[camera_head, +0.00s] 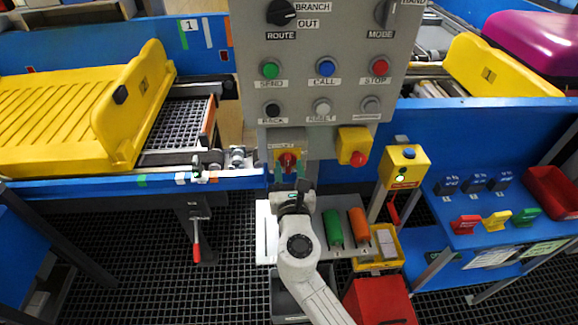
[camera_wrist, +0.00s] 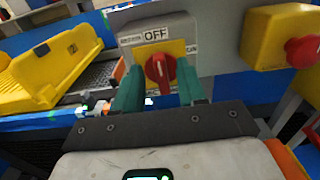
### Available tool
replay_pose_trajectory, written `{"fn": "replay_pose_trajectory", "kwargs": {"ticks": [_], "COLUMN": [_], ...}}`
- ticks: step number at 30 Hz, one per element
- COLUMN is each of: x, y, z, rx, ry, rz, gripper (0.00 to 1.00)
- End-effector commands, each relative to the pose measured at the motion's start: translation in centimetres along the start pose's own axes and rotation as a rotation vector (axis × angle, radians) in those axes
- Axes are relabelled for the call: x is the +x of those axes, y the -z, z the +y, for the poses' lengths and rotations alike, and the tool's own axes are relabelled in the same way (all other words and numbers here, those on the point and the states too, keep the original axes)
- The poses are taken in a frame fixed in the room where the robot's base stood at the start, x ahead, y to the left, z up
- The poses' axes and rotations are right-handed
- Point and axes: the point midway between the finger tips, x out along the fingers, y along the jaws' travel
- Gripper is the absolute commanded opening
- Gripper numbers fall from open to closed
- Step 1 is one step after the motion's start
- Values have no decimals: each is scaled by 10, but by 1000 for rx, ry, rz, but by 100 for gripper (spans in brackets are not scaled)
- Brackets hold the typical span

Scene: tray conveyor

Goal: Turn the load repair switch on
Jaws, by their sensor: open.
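The load repair switch (camera_head: 288,160) is a red rotary knob on a yellow plate, on a grey box under the control panel. In the wrist view the knob (camera_wrist: 160,73) stands about upright, under a label reading OFF. A smaller label at the left is too blurred to read fully. My gripper (camera_head: 290,173) is open and empty in front of the switch. In the wrist view its two green fingers (camera_wrist: 159,84) stand to the left and right of the knob, with gaps visible between them and it. Whether the fingertips reach past the knob's face is unclear.
A yellow box with a red button (camera_head: 358,158) sits close right of the switch. The grey panel (camera_head: 330,45) with several buttons and knobs is above. A shelf with a green (camera_head: 332,228) and an orange handle (camera_head: 359,226) is below, near my arm. Yellow trays (camera_head: 70,115) stand left.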

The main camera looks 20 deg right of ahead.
Motion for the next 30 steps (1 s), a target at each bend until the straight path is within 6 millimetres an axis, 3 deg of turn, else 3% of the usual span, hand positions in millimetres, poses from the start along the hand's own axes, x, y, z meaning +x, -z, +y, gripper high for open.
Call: {"fn": "replay_pose_trajectory", "kwargs": {"ticks": [13,25,30], "x": [10,10,10], "y": [0,0,0], "z": [0,0,0], "rx": [2,2,2], "ry": [0,0,0], "rz": [1,1,1], "gripper": [39,1,0]}}
